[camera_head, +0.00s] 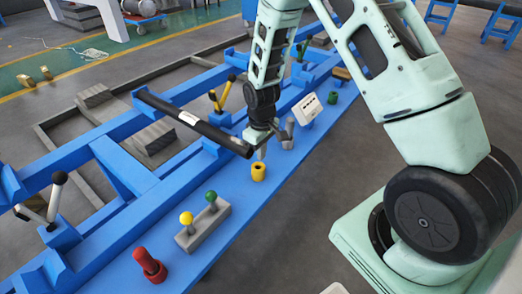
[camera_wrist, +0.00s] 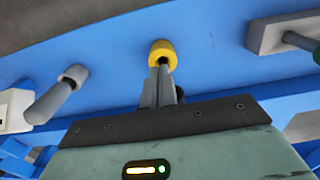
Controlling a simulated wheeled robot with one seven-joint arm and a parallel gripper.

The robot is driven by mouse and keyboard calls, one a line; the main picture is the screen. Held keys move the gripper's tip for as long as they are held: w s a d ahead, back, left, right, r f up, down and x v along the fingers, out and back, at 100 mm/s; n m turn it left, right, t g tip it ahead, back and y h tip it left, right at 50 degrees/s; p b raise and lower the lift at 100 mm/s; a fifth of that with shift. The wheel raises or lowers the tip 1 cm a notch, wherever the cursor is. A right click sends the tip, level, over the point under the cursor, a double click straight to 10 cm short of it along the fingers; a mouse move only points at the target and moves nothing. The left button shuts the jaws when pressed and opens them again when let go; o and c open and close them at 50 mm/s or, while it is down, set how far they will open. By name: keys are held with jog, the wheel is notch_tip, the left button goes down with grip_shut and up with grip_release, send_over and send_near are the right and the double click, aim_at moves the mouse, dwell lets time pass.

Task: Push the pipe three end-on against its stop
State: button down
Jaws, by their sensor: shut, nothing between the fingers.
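A long black pipe (camera_head: 190,120) with a white label lies across the blue frame, its near right end beside my gripper. The label is too small to read, so I cannot tell whether this is pipe three. My gripper (camera_head: 261,153) points down near that end, shut and empty; I cannot tell whether it touches the pipe. In the wrist view the closed fingers (camera_wrist: 161,72) appear in front of a yellow hollow cylinder (camera_wrist: 162,50), which stands on the blue surface just below my gripper in the head view (camera_head: 258,172). I cannot make out which part is the stop.
A grey block with yellow and green knobs (camera_head: 203,228) and a red fitting (camera_head: 149,265) stand on the blue beam (camera_head: 110,268). A grey angled cylinder (camera_head: 287,135), a white box (camera_head: 306,109) and a green cylinder (camera_head: 332,98) stand beyond my gripper. Clamps with black-tipped levers (camera_head: 55,195) rise at left.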

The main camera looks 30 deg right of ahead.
notch_tip(320, 180, up, 9)
jog(key=s+a+r+p, duration=0.4)
jog(key=s+a+r, duration=0.1)
jog(key=a+r, duration=0.35)
jog(key=s+a+r+n+p, duration=0.1)
jog(key=s+a+r+p, duration=0.1)
jog(key=s, duration=0.5)
jog(key=s+a+r+n+p, duration=0.1)
jog(key=s+a+r+p, duration=0.1)
jog(key=s+a+r, duration=0.3)
jog(key=s+a+r+n+p, duration=0.1)
jog(key=s+a+r+p, duration=0.1)
jog(key=s+r, duration=0.5)
jog(key=s+a, duration=0.1)
jog(key=s, duration=0.2)
jog(key=shift+s+a+r+n+y, duration=0.2)
jog(key=shift+s+a+n+y, duration=0.05)
jog(key=shift+n+y, duration=0.05)
